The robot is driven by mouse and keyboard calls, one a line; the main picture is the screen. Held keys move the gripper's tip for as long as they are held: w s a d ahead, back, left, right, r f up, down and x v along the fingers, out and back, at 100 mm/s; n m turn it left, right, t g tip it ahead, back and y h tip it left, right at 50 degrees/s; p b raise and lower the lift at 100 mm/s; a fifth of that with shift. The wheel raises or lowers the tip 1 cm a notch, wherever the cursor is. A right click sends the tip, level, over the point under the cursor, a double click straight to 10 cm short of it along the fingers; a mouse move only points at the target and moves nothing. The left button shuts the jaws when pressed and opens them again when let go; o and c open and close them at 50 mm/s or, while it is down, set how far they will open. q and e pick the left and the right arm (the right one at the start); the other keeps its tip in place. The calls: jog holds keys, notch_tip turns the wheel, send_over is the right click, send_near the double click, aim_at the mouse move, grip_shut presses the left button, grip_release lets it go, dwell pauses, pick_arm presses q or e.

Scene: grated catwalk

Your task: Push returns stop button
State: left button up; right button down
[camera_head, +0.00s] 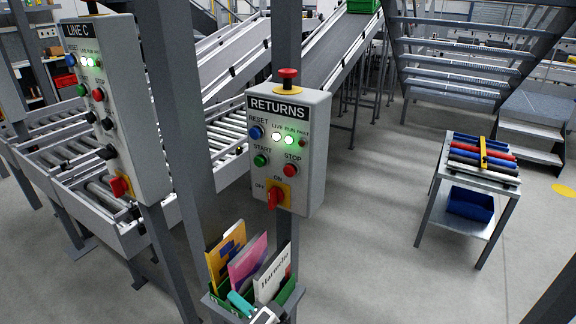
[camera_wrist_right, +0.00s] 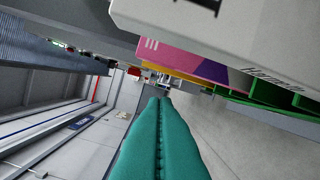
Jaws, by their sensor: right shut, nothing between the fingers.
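The RETURNS box (camera_head: 315,140) is a grey control box on a post, facing me in the head view. Its STOP button (camera_head: 291,170) is red and round, at the lower right of the face, with its label above it. My right gripper (camera_head: 235,298) has teal fingers, shut and empty. It is low at the bottom of the head view, below the box and apart from the button, in front of the booklet holder. In the right wrist view its fingers (camera_wrist_right: 160,105) lie together; I cannot identify the STOP button there. My left gripper is out of view.
The box also has a green START button (camera_head: 261,160), blue RESET button (camera_head: 256,132), red selector (camera_head: 275,198) and red mushroom button (camera_head: 288,78). A LINE C box (camera_head: 135,120) stands left. A green holder with booklets (camera_head: 248,259) sits below. A cart (camera_head: 466,185) stands right.

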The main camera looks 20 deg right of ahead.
aim_at(289, 171)
notch_tip(289, 171, up, 19)
jog(key=d+m+t+p, duration=0.1)
jog(key=d+m+t, duration=0.1)
jog(key=m+t, duration=0.45)
jog(key=w+d+m+g+h, duration=0.1)
jog(key=w+d+m+h, duration=0.4)
jog(key=m+h, duration=0.6)
jog(key=w+m, duration=0.1)
jog(key=m, duration=0.5)
jog(key=shift+d, duration=0.1)
jog(key=w+d+p, duration=0.1)
jog(key=w+d, duration=0.4)
jog(key=d, duration=0.2)
jog(key=shift+w, duration=0.2)
jog(key=shift+p, duration=0.35)
